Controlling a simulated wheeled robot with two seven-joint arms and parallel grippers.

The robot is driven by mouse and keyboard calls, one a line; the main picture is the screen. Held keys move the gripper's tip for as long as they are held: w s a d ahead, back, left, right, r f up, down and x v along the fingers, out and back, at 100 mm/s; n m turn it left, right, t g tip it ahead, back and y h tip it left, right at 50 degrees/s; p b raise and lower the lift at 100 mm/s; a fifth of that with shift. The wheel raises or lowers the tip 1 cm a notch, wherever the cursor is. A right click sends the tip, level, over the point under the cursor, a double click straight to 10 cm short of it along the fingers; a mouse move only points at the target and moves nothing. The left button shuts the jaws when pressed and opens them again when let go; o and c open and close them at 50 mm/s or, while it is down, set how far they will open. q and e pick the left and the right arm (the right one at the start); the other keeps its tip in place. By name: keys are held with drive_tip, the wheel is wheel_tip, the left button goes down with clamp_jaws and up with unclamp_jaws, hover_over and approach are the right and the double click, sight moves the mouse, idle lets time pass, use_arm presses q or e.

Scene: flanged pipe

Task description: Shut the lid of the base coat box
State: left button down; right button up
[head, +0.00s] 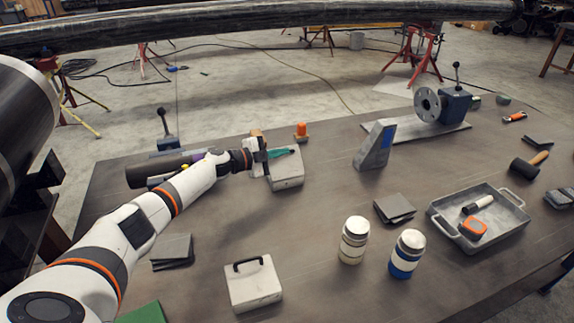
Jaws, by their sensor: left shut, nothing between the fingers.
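My left arm reaches in from the left, and my left gripper (263,155) is shut and empty at the pale grey box (287,183) near the middle of the table. The gripper covers the box's left upper part, so I cannot tell whether it touches the box or how its lid stands. A teal-green item (284,152) shows at the box's top, beside the fingers. A second pale box (253,285) with a black handle stands at the front, its top looking flat. No readable label shows which one is the base coat box. My right gripper is not in view.
Two lidded jars (354,240) stand front centre, near dark grey plates (395,208). A grey tray (437,222) with tools is at the right. A grey angled block (374,147) and a flanged blue fixture (455,104) stand behind. An orange object (301,131) is behind the box.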

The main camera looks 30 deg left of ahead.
use_arm(q)
drive_tip(key=w+a+f+n+b, duration=0.1)
drive_tip(key=b, duration=0.1)
drive_tip(key=w+a+n+g+b, duration=0.1)
drive_tip(key=n, duration=0.1)
drive_tip(key=shift+w+a+f+b, duration=0.1)
drive_tip(key=shift+a+f+b, duration=0.1)
drive_tip(key=shift+f+b, duration=0.2)
drive_tip(key=w+a+f+b, duration=0.1)
drive_tip(key=f+b, duration=0.1)
drive_tip(key=b, duration=0.4)
drive_tip(key=shift+w+a+n+h, duration=0.3)
drive_tip(key=shift+a, duration=0.1)
drive_tip(key=shift+w+a+f+b, duration=0.15)
drive_tip(key=shift+w+a+b, duration=0.15)
drive_tip(key=shift+b, duration=1.05)
drive_tip(key=s+a+r+p, duration=0.5)
drive_tip(key=s+r, duration=0.1)
drive_tip(key=s, duration=0.2)
drive_tip(key=shift+a+r, duration=0.15)
drive_tip(key=shift+a, duration=0.1)
drive_tip(key=shift+s, duration=0.1)
